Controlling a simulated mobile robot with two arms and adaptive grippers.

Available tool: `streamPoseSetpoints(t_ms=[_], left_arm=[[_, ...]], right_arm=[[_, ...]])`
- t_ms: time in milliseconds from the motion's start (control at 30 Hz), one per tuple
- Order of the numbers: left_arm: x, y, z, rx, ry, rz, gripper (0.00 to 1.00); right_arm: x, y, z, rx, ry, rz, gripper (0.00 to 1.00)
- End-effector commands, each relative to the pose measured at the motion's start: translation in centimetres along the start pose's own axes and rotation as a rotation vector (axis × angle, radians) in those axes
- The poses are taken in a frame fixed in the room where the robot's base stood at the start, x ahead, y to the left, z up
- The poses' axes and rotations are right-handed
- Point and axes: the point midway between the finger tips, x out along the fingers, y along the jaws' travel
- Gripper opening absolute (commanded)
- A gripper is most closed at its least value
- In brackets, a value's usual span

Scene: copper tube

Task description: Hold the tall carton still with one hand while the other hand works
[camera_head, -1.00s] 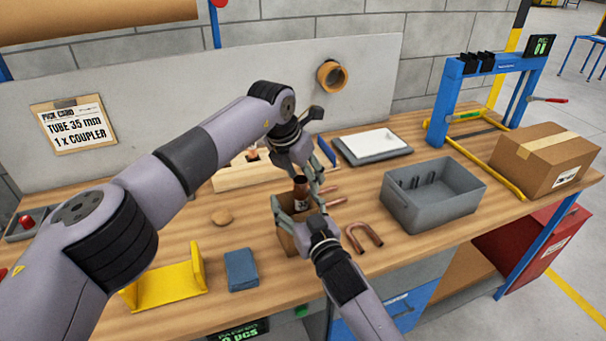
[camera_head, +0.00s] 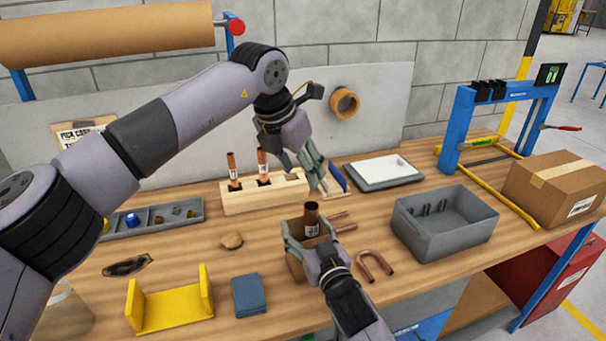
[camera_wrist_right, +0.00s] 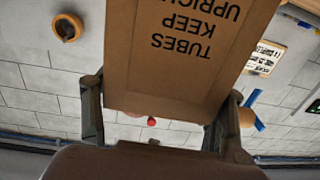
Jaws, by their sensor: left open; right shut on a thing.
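The tall brown carton (camera_head: 296,268) stands on the bench, and its printed side fills the upper middle of the right wrist view (camera_wrist_right: 180,75). My right gripper (camera_head: 308,238) is shut on the carton, one finger at each side. My left gripper (camera_head: 320,182) is open and empty, above and behind the carton, apart from the tube. Two more copper tubes (camera_head: 263,166) stand in a wooden block (camera_head: 285,196) behind. The carton's lower part is partly hidden by my right arm.
A copper U-bend (camera_head: 376,268) and short tubes lie right of the carton. A grey bin (camera_head: 445,228) stands further right. A blue block (camera_head: 249,296) and yellow bracket (camera_head: 172,311) are at the front left. A grey parts tray (camera_head: 170,215) is at the left.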

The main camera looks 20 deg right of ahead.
Motion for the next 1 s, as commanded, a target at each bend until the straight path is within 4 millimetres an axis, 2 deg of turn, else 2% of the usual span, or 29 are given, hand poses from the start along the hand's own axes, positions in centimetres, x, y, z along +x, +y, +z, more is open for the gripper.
streamPoseSetpoints(t_ms=[167,200,533,867,1000], left_arm=[[0.0,0.0,0.0,0.0,0.0,0.0,0.5],[0.0,0.0,0.0,0.0,0.0,0.0,0.5],[0.0,0.0,0.0,0.001,0.0,0.0,0.5],[0.1,0.0,0.0,0.001,0.0,0.0,0.5],[0.1,0.0,0.0,0.001,0.0,0.0,0.5]], right_arm=[[0.0,0.0,0.1,-0.001,-0.001,0.0,0.38],[0.0,0.0,0.1,-0.001,-0.001,0.0,0.67],[0.0,0.0,0.0,0.0,0.0,0.0,0.89],[-0.1,0.0,0.0,0.0,0.0,0.0,0.89],[-1.2,0.0,0.1,0.0,-0.002,0.0,0.89]])
